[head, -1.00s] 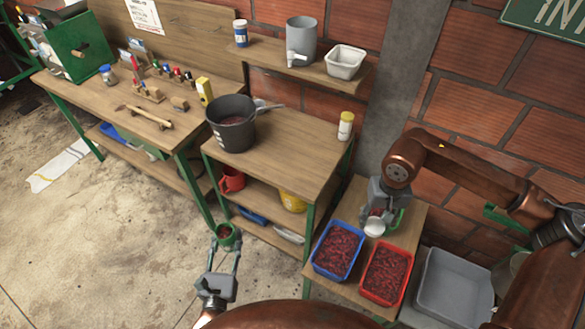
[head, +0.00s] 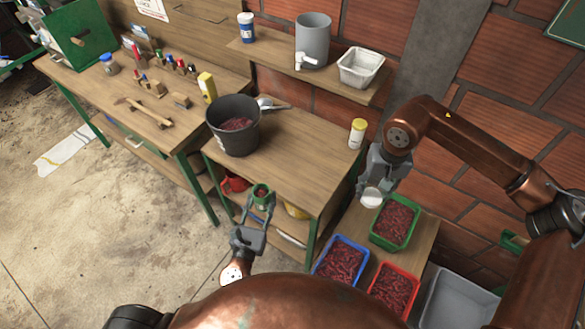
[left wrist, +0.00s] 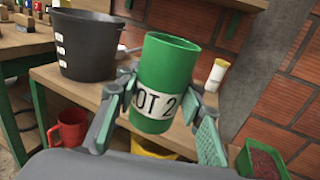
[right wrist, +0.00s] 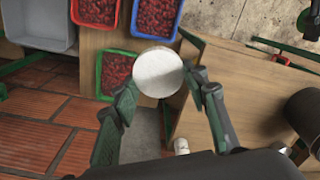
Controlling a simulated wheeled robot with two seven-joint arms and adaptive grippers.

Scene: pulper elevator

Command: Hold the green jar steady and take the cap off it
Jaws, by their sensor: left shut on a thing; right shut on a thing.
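The green jar (head: 262,193) is held upright by my left gripper (head: 257,208), in front of the middle table. In the left wrist view the jar (left wrist: 168,75) shows a white label reading "OT 2", a finger on each side and an open top with no cap. Dark red contents show inside it in the head view. My right gripper (head: 374,180) is shut on a round white cap (head: 371,198), apart from the jar and above the small table with trays. The cap (right wrist: 158,72) shows face-on between the fingers in the right wrist view.
Green (head: 396,240), blue (head: 329,274) and red (head: 381,304) trays of red beans stand below my right gripper. A black bucket (head: 226,142) and a yellow-capped bottle (head: 357,134) stand on the middle table. A grey bin (head: 455,300) is at the lower right.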

